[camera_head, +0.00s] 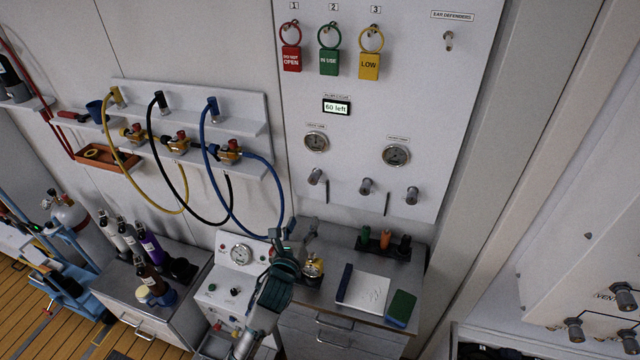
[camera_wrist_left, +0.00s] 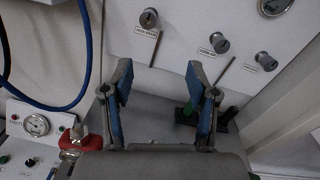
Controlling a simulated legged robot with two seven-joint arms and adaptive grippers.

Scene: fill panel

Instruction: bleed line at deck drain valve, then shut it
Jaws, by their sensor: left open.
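The white panel (camera_head: 375,110) carries three grey valve knobs in a row under two gauges. The leftmost knob (camera_head: 317,176) also shows in the left wrist view (camera_wrist_left: 148,18), with a small label below it that may read deck drain; the print is too small to be sure. The middle knob (camera_head: 366,186) and the right knob (camera_head: 412,195) stand beside it. My left gripper (camera_head: 300,226) is below the leftmost knob, apart from it. In the wrist view its two blue-padded fingers (camera_wrist_left: 158,70) are spread with nothing between them. My right gripper is not in view.
Below the panel, a grey cabinet top holds a notepad (camera_head: 362,289), a green-and-blue block (camera_head: 401,309) and a dark rack (camera_head: 384,243). A gauge box (camera_head: 238,270) stands left of my arm. Blue hose (camera_head: 243,232) loops hang left of the gripper.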

